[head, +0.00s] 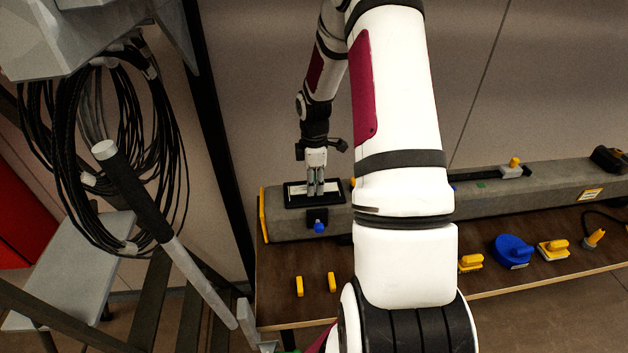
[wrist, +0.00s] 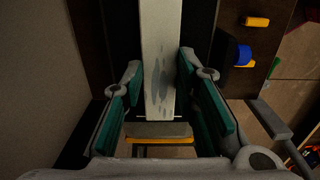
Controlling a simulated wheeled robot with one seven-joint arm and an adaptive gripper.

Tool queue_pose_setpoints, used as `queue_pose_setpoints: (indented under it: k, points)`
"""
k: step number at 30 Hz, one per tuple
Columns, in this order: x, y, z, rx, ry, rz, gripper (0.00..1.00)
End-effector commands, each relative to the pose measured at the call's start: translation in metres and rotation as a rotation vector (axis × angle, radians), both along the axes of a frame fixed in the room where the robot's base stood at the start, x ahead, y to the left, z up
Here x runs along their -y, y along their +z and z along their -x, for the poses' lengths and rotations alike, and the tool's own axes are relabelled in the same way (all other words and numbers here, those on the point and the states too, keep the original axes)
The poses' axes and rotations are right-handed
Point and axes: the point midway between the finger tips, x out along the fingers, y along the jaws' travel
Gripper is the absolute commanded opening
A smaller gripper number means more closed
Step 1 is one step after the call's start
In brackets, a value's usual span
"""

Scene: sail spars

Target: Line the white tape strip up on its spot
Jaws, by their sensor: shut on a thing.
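The white tape strip (wrist: 160,55) runs lengthwise between my fingers in the wrist view, with grey smudges on its face. In the head view its pale surface (head: 331,187) shows within the outline of a black rectangular frame (head: 288,203) on top of the grey beam, partly hidden behind my fingers. My gripper (head: 316,192) points straight down over the frame and is shut on the strip. In the wrist view my gripper (wrist: 160,85) has a green-padded finger on each side of the strip. I cannot tell whether the strip rests on the frame's floor.
The grey beam (head: 530,180) lies along a brown table (head: 400,300). A blue knob (head: 319,227) sticks out below the frame. Yellow pieces (head: 332,282) and a blue round tool (head: 513,251) lie along the front. Coiled black cables (head: 70,150) hang at left. My arm hides the middle.

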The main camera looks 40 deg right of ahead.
Motion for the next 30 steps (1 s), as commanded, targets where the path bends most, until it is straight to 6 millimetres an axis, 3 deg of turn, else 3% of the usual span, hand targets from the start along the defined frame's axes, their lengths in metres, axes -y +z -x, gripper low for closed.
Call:
queue_pose_setpoints:
  k: [11, 12, 14, 21, 22, 30]
  points:
    - [0.0002, -0.0062, -0.0002, 0.001, 0.000, 0.001, 0.07]
    - [0.0002, -0.0062, -0.0001, 0.001, 0.000, 0.001, 0.36]
    - [0.0002, -0.0062, -0.0001, 0.001, 0.000, 0.001, 0.50]
    - [0.0002, -0.0062, -0.0001, 0.001, 0.000, 0.001, 0.51]
    - [0.0002, -0.0062, -0.0001, 0.001, 0.000, 0.001, 0.44]
    - [0.0002, -0.0061, -0.0001, 0.001, 0.000, 0.001, 0.44]
